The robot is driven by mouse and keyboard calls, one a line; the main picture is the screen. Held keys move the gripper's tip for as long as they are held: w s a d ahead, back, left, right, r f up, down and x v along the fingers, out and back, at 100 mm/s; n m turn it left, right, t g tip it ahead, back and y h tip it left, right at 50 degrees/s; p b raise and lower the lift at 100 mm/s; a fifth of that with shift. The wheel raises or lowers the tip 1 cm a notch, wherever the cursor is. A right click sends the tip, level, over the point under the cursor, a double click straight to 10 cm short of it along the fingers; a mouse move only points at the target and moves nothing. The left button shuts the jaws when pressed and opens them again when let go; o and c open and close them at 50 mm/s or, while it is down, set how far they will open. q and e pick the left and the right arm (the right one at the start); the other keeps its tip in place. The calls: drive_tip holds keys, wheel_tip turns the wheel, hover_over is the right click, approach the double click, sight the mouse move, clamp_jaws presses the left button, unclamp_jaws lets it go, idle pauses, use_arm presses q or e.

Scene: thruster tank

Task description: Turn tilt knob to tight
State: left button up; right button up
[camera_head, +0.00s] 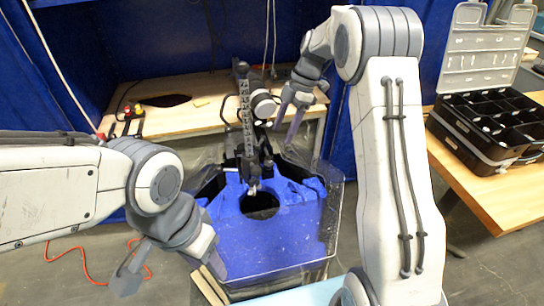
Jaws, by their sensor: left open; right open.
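The thruster's dark shaft (246,115) stands upright, with pale markings along its length. Its black bracket (264,150) is at the back of the blue tank (262,245). The tilt knob cannot be clearly picked out among the dark parts there. My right gripper (288,117) is open, pointing down just right of the shaft and above the bracket; it appears apart from both. My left gripper (172,272) is open and empty at the tank's front left, low and away from the bracket.
A wooden bench (180,115) with small tools stands behind the tank. A black compartment case (490,125) with a raised grey lid sits on a table at right. An orange cable (82,265) lies on the floor at left. Blue curtains hang behind.

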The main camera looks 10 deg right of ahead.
sight(269, 163)
drive_tip(key=shift+n, duration=0.4)
drive_tip(key=p+x, duration=0.1)
drive_tip(key=x, duration=0.9)
drive_tip(key=shift+w+a+f, duration=0.1)
drive_tip(key=shift+a+f, duration=0.05)
clamp_jaws()
